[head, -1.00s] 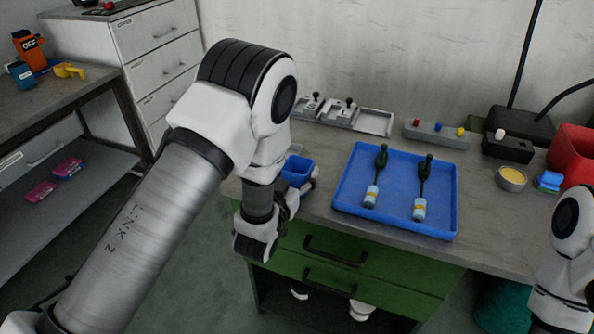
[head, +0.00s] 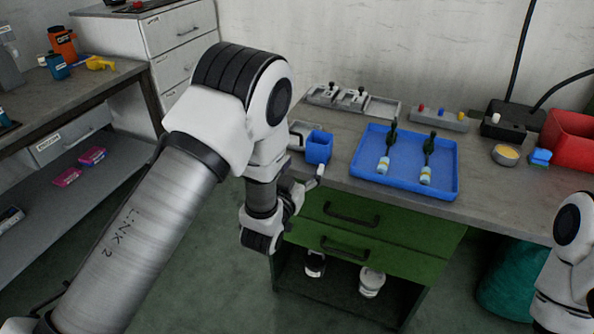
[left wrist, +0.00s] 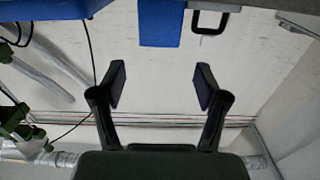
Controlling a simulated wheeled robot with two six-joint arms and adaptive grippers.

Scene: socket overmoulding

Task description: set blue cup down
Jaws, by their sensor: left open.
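The blue cup (head: 319,147) stands upright on the grey worktop near its front left edge, left of the blue tray. In the left wrist view the blue cup (left wrist: 160,24) shows at the top, beyond the fingertips. My left gripper (head: 318,178) is just in front of and below the cup, partly hidden by its own wrist. In the left wrist view its two fingers (left wrist: 161,86) are spread, with nothing between them. My right arm shows at the right edge, but its gripper is out of view.
A blue tray (head: 448,190) holds two dark-tipped tools with pale handles. Grey fixtures (head: 384,106) and a button bar (head: 440,122) stand behind it. A small bowl (head: 505,155) and a red bin (head: 572,140) are at right. Green drawers (head: 390,243) lie below the worktop.

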